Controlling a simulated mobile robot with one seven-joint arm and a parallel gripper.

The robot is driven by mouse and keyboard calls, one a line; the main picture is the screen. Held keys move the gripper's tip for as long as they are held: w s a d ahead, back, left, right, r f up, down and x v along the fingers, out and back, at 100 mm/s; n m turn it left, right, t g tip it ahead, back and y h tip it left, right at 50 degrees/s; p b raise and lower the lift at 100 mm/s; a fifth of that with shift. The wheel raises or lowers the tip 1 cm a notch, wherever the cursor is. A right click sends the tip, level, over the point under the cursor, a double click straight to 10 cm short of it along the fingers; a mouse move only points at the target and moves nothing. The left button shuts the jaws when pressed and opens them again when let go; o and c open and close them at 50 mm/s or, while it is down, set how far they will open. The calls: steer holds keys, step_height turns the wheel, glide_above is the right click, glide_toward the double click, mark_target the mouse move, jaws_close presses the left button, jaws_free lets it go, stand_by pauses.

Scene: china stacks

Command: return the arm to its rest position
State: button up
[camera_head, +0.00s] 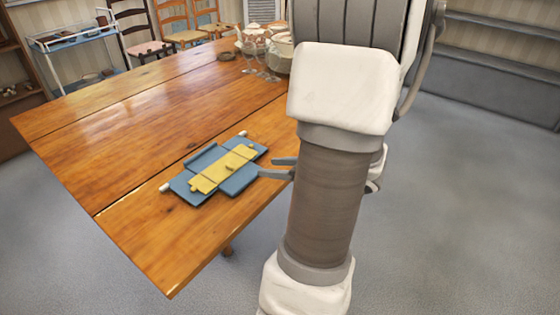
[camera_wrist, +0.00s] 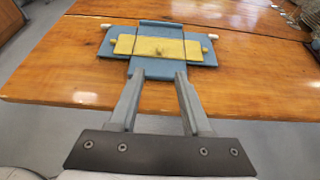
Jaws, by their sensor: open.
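My gripper (camera_head: 280,168) shows beside my arm in the head view, just off the right edge of a blue tray (camera_head: 240,181) with a yellow piece (camera_head: 222,168) on it. In the wrist view my gripper (camera_wrist: 155,78) has its two fingers apart, with nothing seen held between them. The fingertips point at the near edge of the blue tray (camera_wrist: 155,68); whether they touch it I cannot tell. The yellow piece (camera_wrist: 155,46) lies across the tray. My arm hides part of the gripper in the head view.
The tray lies on a wooden table (camera_head: 130,110), near its front right edge. Glasses and pots (camera_head: 262,48) stand at the table's far end. Chairs (camera_head: 180,22) and a trolley (camera_head: 72,40) stand behind. The grey floor (camera_head: 460,200) on the right is clear.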

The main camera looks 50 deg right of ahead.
steer(key=shift+v, duration=0.9)
